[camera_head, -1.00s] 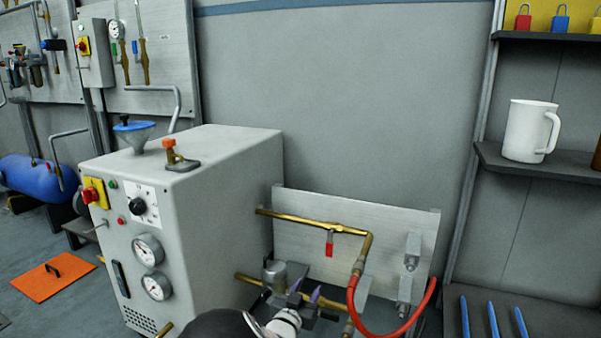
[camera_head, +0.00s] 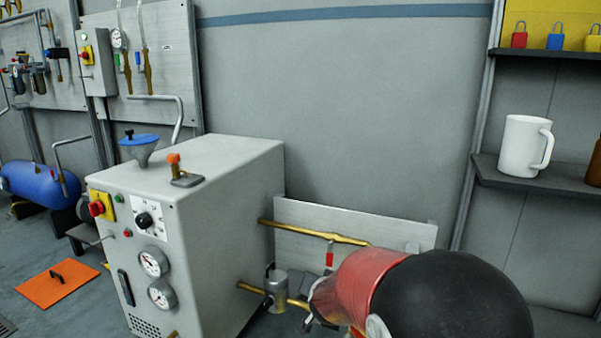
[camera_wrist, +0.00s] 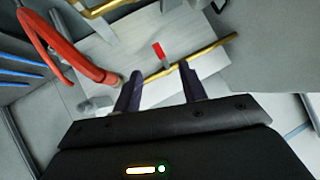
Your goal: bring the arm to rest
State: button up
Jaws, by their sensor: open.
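My gripper (camera_wrist: 163,88) shows in the wrist view with its two dark fingers apart and nothing between them. Beyond the fingertips are the pale panel and the brass pipe (camera_wrist: 205,56) with a small red handle (camera_wrist: 158,50). I cannot tell how far off they are. In the head view my arm, with a red and a black part, covers the lower right, and the gripper itself does not show there.
A grey machine (camera_head: 215,215) with gauges stands left of the arm. A brass pipe (camera_head: 310,233) runs from it along a pale panel (camera_head: 390,224). A red hose (camera_wrist: 62,55) is near the gripper at left. A shelf (camera_head: 560,180) holds a white mug (camera_head: 520,147).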

jog(key=s+d+r+n+g+p, duration=0.1)
jog(key=s+r, duration=0.4)
jog(key=s, duration=0.5)
jog(key=s+d+r+n+g+p, duration=0.2)
jog(key=s+d+r, duration=0.3)
jog(key=s, duration=0.6)
jog(key=s+d+r+n+g+p, duration=0.1)
jog(key=s+r, duration=0.4)
jog(key=s, duration=0.6)
jog(key=d+g+p, duration=0.1)
jog(key=d+p, duration=0.1)
jog(key=shift+d+r+g, duration=0.25)
jog(key=shift+d+g, duration=0.05)
jog(key=shift+d, duration=0.1)
